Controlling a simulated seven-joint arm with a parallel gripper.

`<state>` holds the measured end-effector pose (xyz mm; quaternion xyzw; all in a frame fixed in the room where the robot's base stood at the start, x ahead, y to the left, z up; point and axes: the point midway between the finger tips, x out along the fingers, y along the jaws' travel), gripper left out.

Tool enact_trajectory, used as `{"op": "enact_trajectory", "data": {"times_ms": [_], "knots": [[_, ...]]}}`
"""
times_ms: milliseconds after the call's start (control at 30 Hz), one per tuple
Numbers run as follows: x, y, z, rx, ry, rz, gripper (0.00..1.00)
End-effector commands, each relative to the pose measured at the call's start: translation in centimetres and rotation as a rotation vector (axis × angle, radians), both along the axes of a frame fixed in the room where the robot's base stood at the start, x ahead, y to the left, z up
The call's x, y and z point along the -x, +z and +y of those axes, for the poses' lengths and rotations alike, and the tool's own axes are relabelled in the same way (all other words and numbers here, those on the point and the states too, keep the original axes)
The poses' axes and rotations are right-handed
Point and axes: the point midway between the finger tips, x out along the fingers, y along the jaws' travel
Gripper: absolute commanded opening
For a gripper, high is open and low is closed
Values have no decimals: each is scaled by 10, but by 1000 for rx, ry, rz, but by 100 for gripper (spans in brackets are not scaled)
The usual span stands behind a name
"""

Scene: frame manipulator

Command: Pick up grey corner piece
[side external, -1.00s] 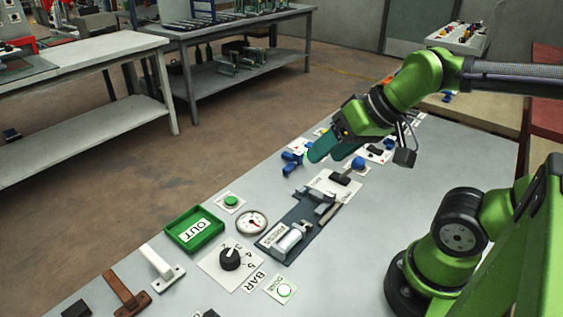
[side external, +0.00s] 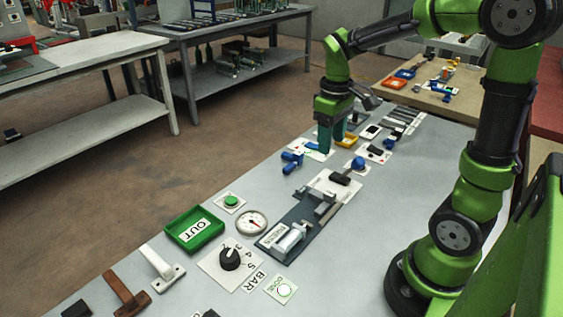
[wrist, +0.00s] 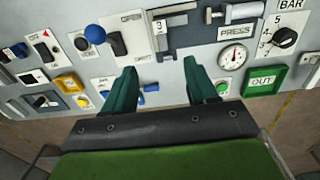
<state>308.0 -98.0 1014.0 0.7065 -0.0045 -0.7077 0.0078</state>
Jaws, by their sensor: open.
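My gripper (side external: 332,138) points down over the far part of the grey table, with its green fingers apart and nothing seen between them. In the wrist view its two fingers (wrist: 159,78) straddle the table's outer edge area, near a blue part (wrist: 147,87). A blue clamp-like part (side external: 291,161) lies on the table to the left of the fingers in the side view. I cannot pick out a grey corner piece for certain. Several grey and dark bars (side external: 404,116) lie at the far end of the table, too small to tell apart.
A yellow tray (side external: 347,140) stands just right of the fingers. A blue-knobbed lever (side external: 358,163), a press fixture (side external: 300,228), a dial gauge (side external: 252,222) and a green OUT tray (side external: 194,229) stand nearer. A wooden table (side external: 432,88) holds coloured trays behind.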

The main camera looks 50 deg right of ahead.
Motion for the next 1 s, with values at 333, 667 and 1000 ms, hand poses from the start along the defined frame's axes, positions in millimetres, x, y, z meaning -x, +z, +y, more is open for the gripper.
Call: {"op": "enact_trajectory", "data": {"times_ms": [333,667,1000], "knots": [[2,-76,-1,-3,-4,6,57],[1,-107,-1,-1,-4,0,57],[2,-152,-1,-2,-5,2,57]]}}
